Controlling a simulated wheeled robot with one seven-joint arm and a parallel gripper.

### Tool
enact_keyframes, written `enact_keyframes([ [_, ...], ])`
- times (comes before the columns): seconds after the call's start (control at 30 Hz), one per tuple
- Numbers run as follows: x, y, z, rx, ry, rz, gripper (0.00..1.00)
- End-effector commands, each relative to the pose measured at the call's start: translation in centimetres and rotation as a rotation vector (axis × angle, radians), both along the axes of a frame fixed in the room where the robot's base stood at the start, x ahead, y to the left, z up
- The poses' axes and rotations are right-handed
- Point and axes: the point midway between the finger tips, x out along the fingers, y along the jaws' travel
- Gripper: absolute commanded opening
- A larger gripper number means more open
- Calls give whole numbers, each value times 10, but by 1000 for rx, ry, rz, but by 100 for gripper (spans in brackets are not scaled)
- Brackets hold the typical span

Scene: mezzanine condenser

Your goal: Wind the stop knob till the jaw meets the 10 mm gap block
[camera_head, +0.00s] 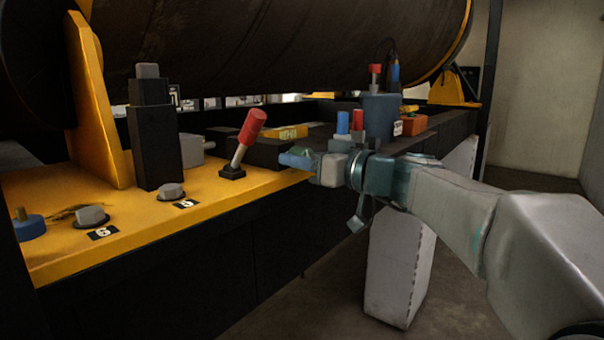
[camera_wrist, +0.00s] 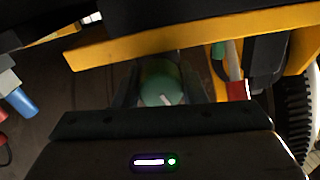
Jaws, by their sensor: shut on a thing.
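My gripper (camera_head: 300,160) reaches in from the right at the front edge of the yellow bench. In the wrist view its two dark fingers stand either side of a round green knob (camera_wrist: 160,80) with a pale mark on its face. The gripper is shut on this knob. In the head view only a bit of green (camera_head: 306,151) shows at the fingers. A small yellow block (camera_head: 286,132) with a label lies behind the gripper; it may be the gap block, but its print is too small to read. I cannot make out the jaw or its distance from the block.
A red-handled lever (camera_head: 251,127) leans just left of my gripper; its red grip (camera_wrist: 237,90) is close in the wrist view. A dark blue cup (camera_head: 379,118) with tools and an orange box (camera_head: 413,124) stand behind my arm. Grey knobs (camera_head: 171,190) sit on the left deck.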

Motion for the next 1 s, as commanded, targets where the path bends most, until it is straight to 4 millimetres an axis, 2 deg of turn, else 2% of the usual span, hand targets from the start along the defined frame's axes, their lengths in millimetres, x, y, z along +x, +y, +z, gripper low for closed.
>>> enact_keyframes([
  [0.03, 0, 0, -5, 19, 24, 1, 15],
  [0.43, 0, 0, -2, 142, 185, 1, 15],
  [0.97, 0, 1, -1, 163, 211, 1, 15],
  [1.0, 0, 1, -1, 163, 211, 1, 40],
])
